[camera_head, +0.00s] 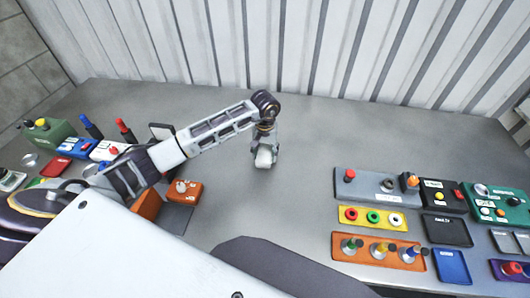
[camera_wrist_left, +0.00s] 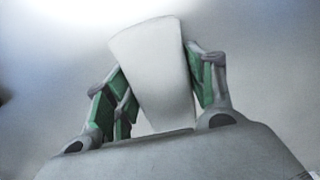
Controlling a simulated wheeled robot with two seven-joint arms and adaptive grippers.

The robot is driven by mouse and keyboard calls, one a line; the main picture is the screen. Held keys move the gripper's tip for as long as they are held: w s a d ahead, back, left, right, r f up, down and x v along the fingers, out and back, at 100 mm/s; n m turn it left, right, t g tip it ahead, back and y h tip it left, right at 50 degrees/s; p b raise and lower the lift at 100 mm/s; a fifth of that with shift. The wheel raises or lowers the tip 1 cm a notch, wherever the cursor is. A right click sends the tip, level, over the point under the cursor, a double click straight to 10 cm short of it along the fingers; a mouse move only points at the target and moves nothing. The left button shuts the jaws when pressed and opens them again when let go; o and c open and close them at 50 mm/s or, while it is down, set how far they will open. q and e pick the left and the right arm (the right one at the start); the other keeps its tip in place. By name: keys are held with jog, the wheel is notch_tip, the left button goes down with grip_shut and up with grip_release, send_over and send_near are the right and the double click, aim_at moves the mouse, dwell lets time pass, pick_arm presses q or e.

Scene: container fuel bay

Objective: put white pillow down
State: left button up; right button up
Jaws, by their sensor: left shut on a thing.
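My left gripper (camera_head: 265,148) hangs over the bare middle of the grey table, at the end of the arm that comes in from the left. It is shut on the white pillow (camera_head: 263,160), a small white block. In the left wrist view the white pillow (camera_wrist_left: 155,70) sits between the green-padded fingers of the left gripper (camera_wrist_left: 160,90) and sticks out past their tips. Whether the pillow touches the table I cannot tell. My right gripper is not in view.
The grey table (camera_head: 285,195) is clear around the gripper. An orange box (camera_head: 185,192) lies to the left, under the arm. Panels with knobs and trays, such as the yellow panel (camera_head: 362,227), fill the right side. A white corrugated wall (camera_head: 300,40) stands behind.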

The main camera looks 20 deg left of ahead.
aim_at(265, 151)
pick_arm(q)
jog(key=o, duration=1)
notch_tip(265, 151, up, 12)
jog(key=b, duration=0.2)
dwell(0.5)
jog(key=shift+o, duration=0.5)
jog(key=shift+r, duration=0.1)
